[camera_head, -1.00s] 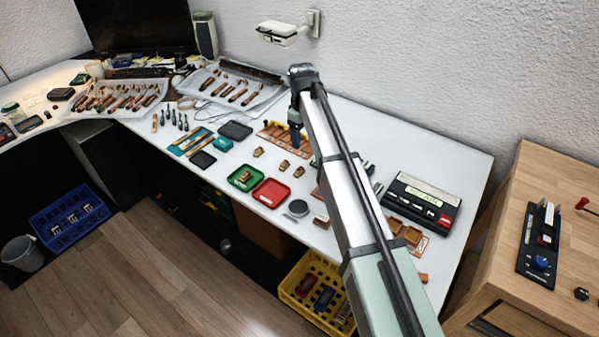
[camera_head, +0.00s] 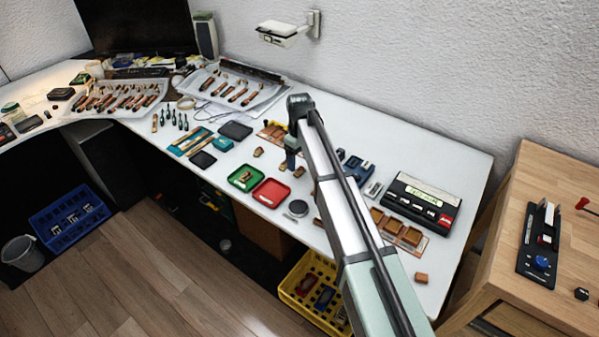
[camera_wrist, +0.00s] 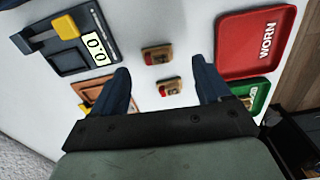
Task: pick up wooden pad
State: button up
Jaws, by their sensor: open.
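Small wooden pads with red felt patches lie on the white table. In the wrist view one pad (camera_wrist: 169,87) is between my gripper's fingers and another pad (camera_wrist: 157,53) is just beyond the fingertips. My gripper (camera_wrist: 160,66) is open, and neither finger appears to touch a pad. In the head view my gripper (camera_head: 291,160) points down over the row of pads, with a pad (camera_head: 258,152) to its left and another pad (camera_head: 299,171) close by at lower right. How high the fingertips are above the table is hard to tell.
A red tray marked WORN (camera_wrist: 246,60) and a green tray (camera_wrist: 262,93) lie to the right in the wrist view. A gauge with a yellow part (camera_wrist: 66,27) and an orange-brown wooden holder (camera_wrist: 88,90) lie to the left. A black device with a display (camera_head: 421,203) stands farther right on the table.

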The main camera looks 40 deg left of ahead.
aim_at(300, 169)
jog(key=shift+w+f, duration=0.2)
jog(key=shift+f, duration=2.1)
jog(key=shift+d, duration=0.1)
jog(key=shift+c, duration=0.3)
jog(key=c, duration=1.1)
jog(key=shift+o, duration=0.2)
jog(key=shift+r, duration=0.1)
